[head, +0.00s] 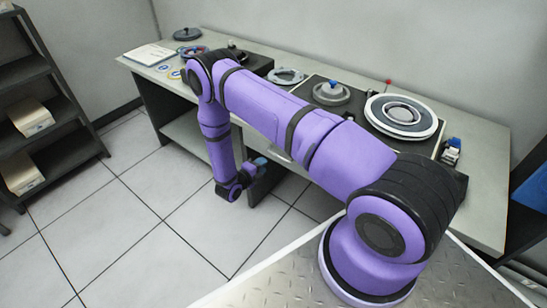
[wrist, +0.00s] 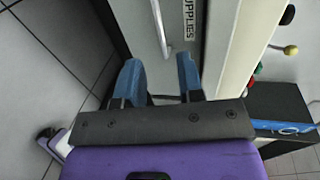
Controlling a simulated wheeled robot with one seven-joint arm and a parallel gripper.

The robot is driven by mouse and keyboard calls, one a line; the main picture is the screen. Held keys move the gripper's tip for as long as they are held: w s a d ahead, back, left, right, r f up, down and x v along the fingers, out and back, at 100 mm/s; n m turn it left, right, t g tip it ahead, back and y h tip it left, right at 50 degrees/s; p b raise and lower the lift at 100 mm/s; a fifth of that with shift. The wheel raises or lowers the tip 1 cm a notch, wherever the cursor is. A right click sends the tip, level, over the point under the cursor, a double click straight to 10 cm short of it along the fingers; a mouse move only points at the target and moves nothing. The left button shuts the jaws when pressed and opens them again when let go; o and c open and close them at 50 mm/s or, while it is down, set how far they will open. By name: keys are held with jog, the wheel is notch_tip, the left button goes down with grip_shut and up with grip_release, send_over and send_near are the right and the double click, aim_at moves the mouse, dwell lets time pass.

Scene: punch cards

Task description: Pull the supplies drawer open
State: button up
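The supplies drawer (wrist: 190,60) shows its grey front in the wrist view, with a white label (wrist: 190,20) reading SUPPLIES. A thin pale bar handle (wrist: 160,25) runs along the front beside the label. My gripper (wrist: 160,75) has two blue fingers spread apart with nothing between them. The handle's near end lies just beyond the fingertips, roughly in line with the gap; I cannot tell the depth between them. In the head view my gripper (head: 260,163) is low at the table's front side, and my arm hides most of the drawer.
The long table (head: 480,190) carries a round plate device (head: 402,115), a grey knobbed disc (head: 331,93) and an open book (head: 149,54). A dark shelf rack (head: 60,110) with boxes stands at left. The tiled floor (head: 130,230) between is clear.

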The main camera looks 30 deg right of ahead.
jog(key=x, duration=1)
jog(key=shift+w+d+f, duration=0.1)
jog(key=shift+d, duration=0.2)
grip_shut()
